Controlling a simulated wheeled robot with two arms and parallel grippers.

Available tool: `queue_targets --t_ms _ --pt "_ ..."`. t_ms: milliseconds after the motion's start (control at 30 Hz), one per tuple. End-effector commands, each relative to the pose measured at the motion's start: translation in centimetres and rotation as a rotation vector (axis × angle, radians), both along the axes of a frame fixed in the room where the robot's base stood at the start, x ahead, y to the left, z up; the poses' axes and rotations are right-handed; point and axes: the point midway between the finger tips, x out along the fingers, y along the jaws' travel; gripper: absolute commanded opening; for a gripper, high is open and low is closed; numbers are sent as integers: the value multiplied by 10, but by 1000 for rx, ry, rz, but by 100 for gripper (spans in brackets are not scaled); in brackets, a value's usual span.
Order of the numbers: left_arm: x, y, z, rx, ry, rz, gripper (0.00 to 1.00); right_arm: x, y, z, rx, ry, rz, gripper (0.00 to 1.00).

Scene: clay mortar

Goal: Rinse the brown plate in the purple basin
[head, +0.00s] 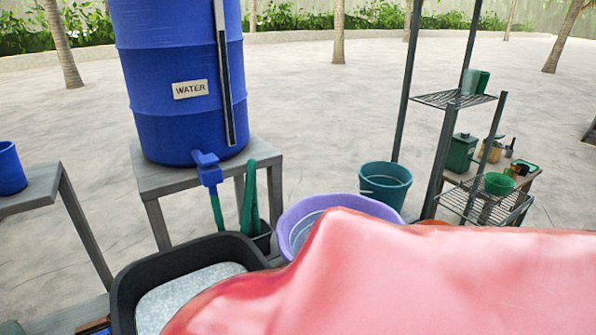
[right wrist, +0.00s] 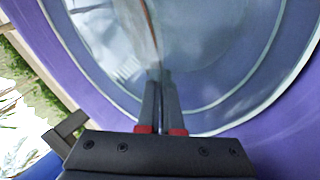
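The purple basin (head: 340,204) is in the middle of the head view, its near side hidden by a large pink-red shape. It fills most of the right wrist view (right wrist: 90,98), with pale, reflective water inside. My right gripper (right wrist: 160,78) points into the basin, its two dark fingers nearly together. A thin brown edge (right wrist: 150,25) runs out from between the fingertips; it looks like the brown plate seen edge-on. Its face does not show, and I cannot tell how deep it sits in the water. My left gripper is not in view.
The pink-red shape (head: 400,275) blocks the lower right of the head view. A blue water barrel (head: 180,80) with a tap stands on a grey stand. A black tray (head: 125,290) is at lower left, a teal bucket (head: 385,185) behind the basin, a metal rack (head: 455,100) right.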

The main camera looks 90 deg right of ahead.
Motion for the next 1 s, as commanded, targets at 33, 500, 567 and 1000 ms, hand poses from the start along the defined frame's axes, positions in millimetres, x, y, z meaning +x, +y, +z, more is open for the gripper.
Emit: queue_targets --t_ms 33,500,567,1000 --pt "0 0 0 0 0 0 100 -5 0 1 -1 0 -3 0" --pt "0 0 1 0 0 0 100 -5 0 0 -1 1 2 0" --pt "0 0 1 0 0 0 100 1 0 0 -1 1 4 0" --pt "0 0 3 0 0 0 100 -13 0 1 0 0 -2 0"
